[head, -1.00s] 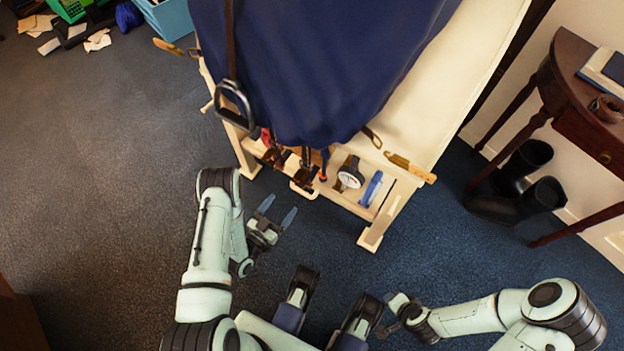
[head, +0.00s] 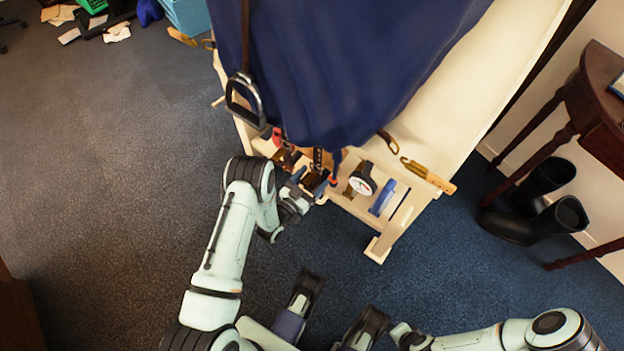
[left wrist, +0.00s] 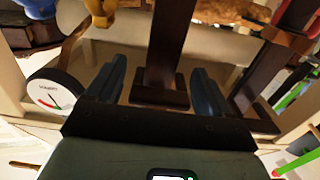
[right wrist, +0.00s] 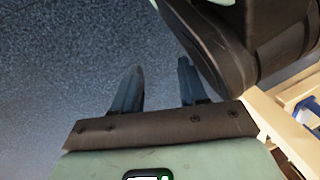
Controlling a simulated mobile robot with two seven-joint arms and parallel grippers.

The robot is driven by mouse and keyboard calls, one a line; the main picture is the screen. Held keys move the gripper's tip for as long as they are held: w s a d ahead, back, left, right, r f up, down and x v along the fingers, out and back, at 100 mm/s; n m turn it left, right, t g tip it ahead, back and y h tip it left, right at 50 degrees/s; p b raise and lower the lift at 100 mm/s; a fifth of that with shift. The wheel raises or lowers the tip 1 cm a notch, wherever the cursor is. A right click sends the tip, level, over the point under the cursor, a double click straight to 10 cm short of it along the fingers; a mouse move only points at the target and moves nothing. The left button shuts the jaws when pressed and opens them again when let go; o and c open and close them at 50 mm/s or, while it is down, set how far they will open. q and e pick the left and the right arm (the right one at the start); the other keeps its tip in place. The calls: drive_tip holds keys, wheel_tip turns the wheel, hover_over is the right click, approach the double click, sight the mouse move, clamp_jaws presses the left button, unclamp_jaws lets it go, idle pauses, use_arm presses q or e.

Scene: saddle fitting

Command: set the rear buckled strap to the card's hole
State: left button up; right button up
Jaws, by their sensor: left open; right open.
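A dark brown strap (left wrist: 172,45) hangs between the fingers of my left gripper (left wrist: 158,88) in the left wrist view; the fingers are open, with a gap on both sides of it. I cannot tell whether it is the rear buckled strap, and its holes do not show. In the head view my left gripper (head: 308,182) is at the front of the wooden saddle stand (head: 408,222), partly covering the dark straps below the blue cover (head: 330,70). I cannot make out the card. My right gripper (right wrist: 158,85) is open and empty, above the floor, away from the stand.
A round white dial gauge (head: 362,180) and a blue item (head: 383,198) sit on the stand's shelf, right of my left gripper. A stirrup (head: 245,101) hangs at the left. Black boots (head: 545,210) stand at the right.

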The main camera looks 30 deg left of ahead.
sight(315, 171)
use_arm(q)
clamp_jaws()
drive_tip(key=c, duration=1.5)
unclamp_jaws()
wheel_tip(315, 171, up, 3)
drive_tip(key=p, duration=0.2)
drive_tip(key=shift+r+p, duration=0.2)
drive_tip(key=shift+p, duration=0.1)
drive_tip(key=shift+f, duration=0.1)
use_arm(e)
drive_tip(key=w+r+t, duration=0.1)
drive_tip(key=w+r, duration=0.3)
drive_tip(key=shift+w+a+t, duration=0.35)
drive_tip(key=shift+t, duration=0.05)
drive_tip(key=shift+r, duration=0.1)
use_arm(q)
drive_tip(key=o, duration=1.5)
drive_tip(key=shift+s, duration=0.1)
